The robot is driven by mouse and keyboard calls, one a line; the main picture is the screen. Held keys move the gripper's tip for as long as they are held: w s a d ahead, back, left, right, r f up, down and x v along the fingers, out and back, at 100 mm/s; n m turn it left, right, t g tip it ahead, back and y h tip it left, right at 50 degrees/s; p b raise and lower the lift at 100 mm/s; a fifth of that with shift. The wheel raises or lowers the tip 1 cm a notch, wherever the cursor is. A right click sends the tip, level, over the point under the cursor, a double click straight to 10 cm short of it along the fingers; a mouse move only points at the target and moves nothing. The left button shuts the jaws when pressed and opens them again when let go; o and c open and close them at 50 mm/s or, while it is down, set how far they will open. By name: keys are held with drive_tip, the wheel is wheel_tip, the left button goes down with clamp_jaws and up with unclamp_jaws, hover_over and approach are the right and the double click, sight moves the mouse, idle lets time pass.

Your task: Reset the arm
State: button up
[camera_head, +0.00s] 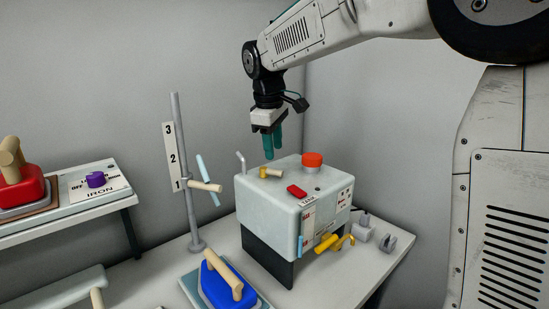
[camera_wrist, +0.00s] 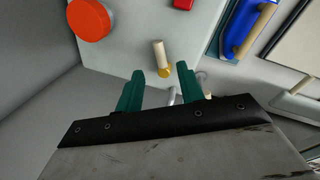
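My gripper (camera_head: 271,146) hangs from the raised arm above the back of a grey machine (camera_head: 262,196), fingers pointing down. In the wrist view its two green fingers (camera_wrist: 160,88) stand apart with a gap and nothing between them. The gripper is empty. Beyond the fingertips is a small tan peg with a yellow base (camera_wrist: 160,62) on top of the machine; it also shows in the head view (camera_head: 270,173). A red round button (camera_head: 312,160) sits on the machine's top, to the right of the gripper; it shows large in the wrist view (camera_wrist: 89,19).
A grey post (camera_head: 186,170) with a numbered plate and tan handle stands left of the machine. A blue iron (camera_head: 219,287) lies in front. A red iron (camera_head: 22,190) and purple knob (camera_head: 96,180) are on the left shelf. Yellow handle (camera_head: 328,243) at the machine's front. Walls stand behind.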

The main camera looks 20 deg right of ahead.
drive_tip(key=shift+s+a+r, duration=0.1)
drive_tip(key=shift+r, duration=0.5)
drive_tip(key=s+f+m, duration=0.2)
drive_tip(key=f, duration=0.1)
drive_tip(key=shift+s+g, duration=0.4)
drive_tip(key=s+d+f+m, duration=0.1)
drive_tip(key=s+f+m, duration=0.1)
drive_tip(key=s, duration=0.9)
drive_tip(key=s+d+f+m+y, duration=0.1)
drive_tip(key=s+d+f+m, duration=0.1)
drive_tip(key=s, duration=0.8)
drive_tip(key=s+d+f+m, duration=0.1)
drive_tip(key=s+f+m, duration=0.1)
drive_tip(key=s, duration=0.9)
drive_tip(key=shift+s+d+m+t, duration=0.3)
drive_tip(key=shift+d+m, duration=0.1)
drive_tip(key=shift+m, duration=0.4)
